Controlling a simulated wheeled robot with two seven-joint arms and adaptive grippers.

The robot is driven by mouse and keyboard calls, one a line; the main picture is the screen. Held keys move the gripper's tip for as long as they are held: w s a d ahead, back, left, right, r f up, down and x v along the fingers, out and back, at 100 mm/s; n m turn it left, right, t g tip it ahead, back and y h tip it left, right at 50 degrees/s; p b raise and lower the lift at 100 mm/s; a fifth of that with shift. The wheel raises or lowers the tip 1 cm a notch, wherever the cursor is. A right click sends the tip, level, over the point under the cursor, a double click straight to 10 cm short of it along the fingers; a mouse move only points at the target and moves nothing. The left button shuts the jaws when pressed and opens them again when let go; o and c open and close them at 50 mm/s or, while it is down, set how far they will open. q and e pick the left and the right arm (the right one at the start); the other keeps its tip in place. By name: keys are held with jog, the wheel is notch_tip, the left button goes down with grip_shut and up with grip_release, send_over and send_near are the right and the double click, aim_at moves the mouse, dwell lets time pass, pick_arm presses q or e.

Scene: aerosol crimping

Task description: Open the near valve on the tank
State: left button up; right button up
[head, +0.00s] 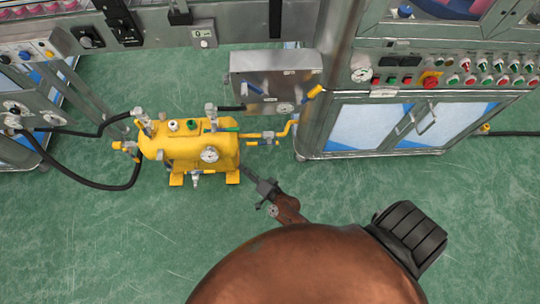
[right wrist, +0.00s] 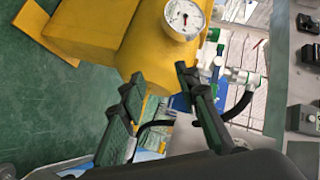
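The yellow tank (head: 165,150) stands on the green floor, with a round gauge (head: 209,155) on its front. A small metal fitting (head: 195,179) shows below its front edge. Another valve-like fitting (head: 268,137) sits on the yellow pipe to the right. I cannot tell which one is the near valve. My right gripper (head: 250,176) is just right of the tank's front right corner. In the right wrist view, the right gripper (right wrist: 158,76) is open with nothing held between its fingers. The tank (right wrist: 90,28) and gauge (right wrist: 184,18) are beyond them. My left gripper is out of view.
Black hoses (head: 95,185) run from the left machine to the tank. A metal box (head: 275,78) stands behind the yellow pipe. A control cabinet (head: 425,95) with several buttons is at the right. The floor (head: 100,250) in front of the tank is clear.

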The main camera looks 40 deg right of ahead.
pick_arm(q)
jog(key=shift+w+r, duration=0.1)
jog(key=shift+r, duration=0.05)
pick_arm(e)
jog(key=s+f+n+g, duration=0.3)
jog(key=s+f, duration=0.2)
jog(key=s, duration=0.2)
jog(key=s+d+f+n+g+y, duration=0.1)
jog(key=s+f+n+g, duration=0.2)
jog(key=s+f, duration=0.2)
jog(key=s, duration=0.3)
jog(key=shift+s+f+y, duration=0.25)
jog(key=shift+f+y, duration=0.05)
jog(key=shift+d, duration=0.1)
